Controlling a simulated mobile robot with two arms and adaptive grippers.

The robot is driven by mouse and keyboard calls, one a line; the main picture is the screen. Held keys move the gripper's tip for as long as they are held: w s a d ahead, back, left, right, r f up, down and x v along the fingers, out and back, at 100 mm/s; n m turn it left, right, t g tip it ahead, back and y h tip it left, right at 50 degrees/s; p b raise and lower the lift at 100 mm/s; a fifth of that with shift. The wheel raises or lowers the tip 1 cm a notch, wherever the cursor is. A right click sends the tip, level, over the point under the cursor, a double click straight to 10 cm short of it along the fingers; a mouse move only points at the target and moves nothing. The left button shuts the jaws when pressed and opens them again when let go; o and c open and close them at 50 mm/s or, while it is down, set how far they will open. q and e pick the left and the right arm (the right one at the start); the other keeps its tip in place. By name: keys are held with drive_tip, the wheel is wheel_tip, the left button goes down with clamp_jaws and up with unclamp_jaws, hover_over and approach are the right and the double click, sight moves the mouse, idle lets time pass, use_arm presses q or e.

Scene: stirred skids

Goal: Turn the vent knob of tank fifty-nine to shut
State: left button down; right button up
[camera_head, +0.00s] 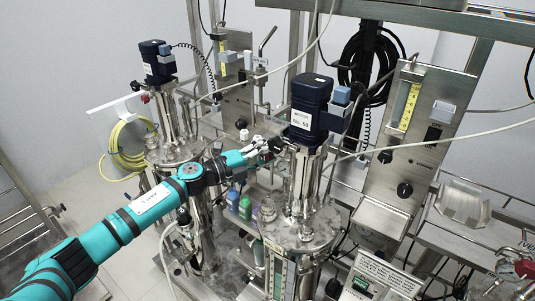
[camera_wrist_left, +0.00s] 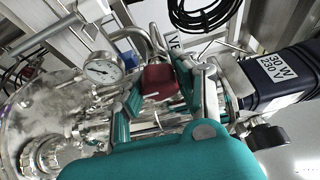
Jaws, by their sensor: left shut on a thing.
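Tank fifty-nine (camera_head: 300,232) is the steel vessel in the middle right of the head view, under a dark blue motor (camera_head: 310,92) whose label appears to read No. 59. My left gripper (camera_head: 264,146) reaches in from the left beside the tank's upper column, just below the motor. In the left wrist view the dark red vent knob (camera_wrist_left: 160,80) sits between the fingers of my left gripper (camera_wrist_left: 165,92), which are shut on it. A plate with the letters "VE" (camera_wrist_left: 176,42) shows behind the knob. In the head view the knob cannot be made out clearly. My right gripper is not in view.
A pressure gauge (camera_wrist_left: 103,69) stands left of the knob in the left wrist view. A second tank (camera_head: 178,150) stands behind my left arm. A steel panel (camera_head: 415,140) with black knobs is on the right. Hoses and cables cross the frame around the motors.

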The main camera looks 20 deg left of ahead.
use_arm(q)
drive_tip(key=c, duration=0.9)
unclamp_jaws()
drive_tip(key=v, duration=1.2)
